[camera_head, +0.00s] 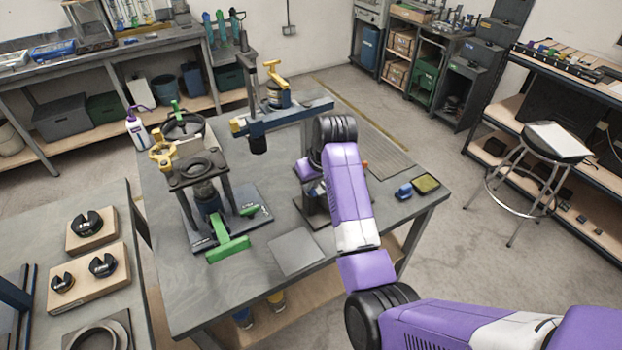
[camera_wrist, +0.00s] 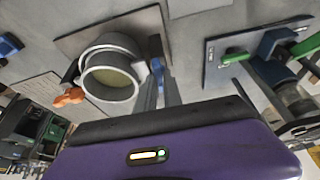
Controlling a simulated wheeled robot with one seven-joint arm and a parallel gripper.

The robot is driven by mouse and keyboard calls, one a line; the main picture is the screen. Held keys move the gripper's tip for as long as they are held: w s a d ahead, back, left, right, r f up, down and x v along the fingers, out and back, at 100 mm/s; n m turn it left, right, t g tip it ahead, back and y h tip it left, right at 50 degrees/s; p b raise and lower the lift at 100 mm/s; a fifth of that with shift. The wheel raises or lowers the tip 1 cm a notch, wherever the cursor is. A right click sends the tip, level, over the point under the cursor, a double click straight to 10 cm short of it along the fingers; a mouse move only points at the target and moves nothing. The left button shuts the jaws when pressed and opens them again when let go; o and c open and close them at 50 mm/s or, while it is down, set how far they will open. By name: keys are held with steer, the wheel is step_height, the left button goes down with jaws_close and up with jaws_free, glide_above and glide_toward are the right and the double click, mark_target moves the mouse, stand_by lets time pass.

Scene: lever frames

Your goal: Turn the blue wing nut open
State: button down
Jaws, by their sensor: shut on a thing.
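A grey ring-shaped clamp (camera_wrist: 112,72) stands on a flat plate in the wrist view, with an orange handle (camera_wrist: 70,97) on its left. My gripper (camera_wrist: 162,72) is at the right side of this clamp, its narrow fingers close together. A small blue part (camera_wrist: 157,68), which looks like the wing nut, shows between the fingers and is mostly hidden by them. In the head view my purple arm covers most of the clamp, and the wing nut cannot be made out there.
A fixture with a green lever (camera_head: 229,248) stands to the left on the workbench (camera_head: 190,290). A blue beam on a post (camera_head: 285,117) rises behind my arm. A small blue object (camera_head: 404,191) and a yellow-green sponge (camera_head: 426,183) lie at right. A flat grey plate (camera_head: 297,252) lies in front.

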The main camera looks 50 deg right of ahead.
steer(key=shift+n, duration=0.3)
steer(key=c, duration=1.5)
jaws_free()
steer(key=shift+r, duration=0.1)
steer(key=b+v, duration=0.1)
steer(key=v, duration=0.6)
steer(key=shift+s+r, duration=0.15)
steer(key=shift+r, duration=0.2)
